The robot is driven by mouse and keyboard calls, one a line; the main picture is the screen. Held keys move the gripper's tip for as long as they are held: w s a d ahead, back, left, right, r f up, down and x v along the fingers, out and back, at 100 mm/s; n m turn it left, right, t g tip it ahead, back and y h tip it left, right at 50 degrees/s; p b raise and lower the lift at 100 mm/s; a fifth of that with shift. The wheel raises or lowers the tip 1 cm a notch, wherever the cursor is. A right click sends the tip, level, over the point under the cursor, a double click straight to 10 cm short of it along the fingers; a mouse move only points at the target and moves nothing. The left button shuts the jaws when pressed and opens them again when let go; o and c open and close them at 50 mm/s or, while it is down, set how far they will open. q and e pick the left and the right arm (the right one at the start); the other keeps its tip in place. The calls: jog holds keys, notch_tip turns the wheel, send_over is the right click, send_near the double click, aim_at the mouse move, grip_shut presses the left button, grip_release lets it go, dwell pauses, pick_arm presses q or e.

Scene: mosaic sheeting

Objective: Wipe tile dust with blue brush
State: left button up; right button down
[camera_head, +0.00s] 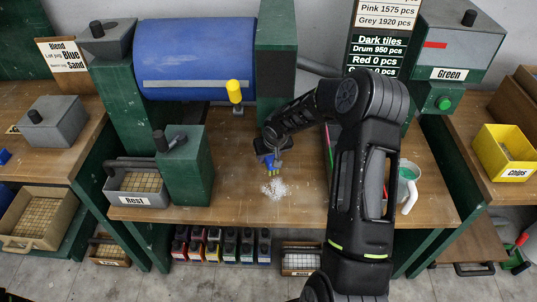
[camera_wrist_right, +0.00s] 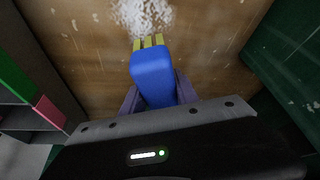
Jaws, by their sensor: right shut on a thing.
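The blue brush (camera_head: 276,163) has yellow bristles and is held over the wooden bench, bristles toward the dust. My right gripper (camera_head: 271,154) is shut on it. In the right wrist view the brush (camera_wrist_right: 153,75) sits between the two fingers of the gripper (camera_wrist_right: 157,95). The tile dust (camera_head: 273,189) is a pale speckled patch on the bench, just in front of the bristles. It also shows at the top of the right wrist view (camera_wrist_right: 143,14). Whether the bristles touch the bench is unclear. My left gripper is out of view.
A green machine block (camera_head: 186,170) and the Rest tray (camera_head: 140,198) stand left of the dust. A blue drum (camera_head: 195,60) with a yellow-topped knob (camera_head: 234,91) is behind. The bench (camera_head: 237,205) around the dust is clear.

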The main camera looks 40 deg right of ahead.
jog(key=shift+w+d+r, duration=0.2)
jog(key=shift+d, duration=0.3)
jog(key=shift+s+f+b, duration=0.1)
jog(key=shift+f+b, duration=0.4)
notch_tip(320, 180, down, 3)
jog(key=shift+d+f+b, duration=0.15)
jog(key=shift+b, duration=0.75)
jog(key=shift+a+f+b, duration=0.2)
jog(key=shift+f+b, duration=0.4)
jog(key=shift+f, duration=0.35)
jog(key=shift+a, duration=0.1)
jog(key=shift+f+b, duration=1.05)
jog(key=shift+b, duration=0.1)
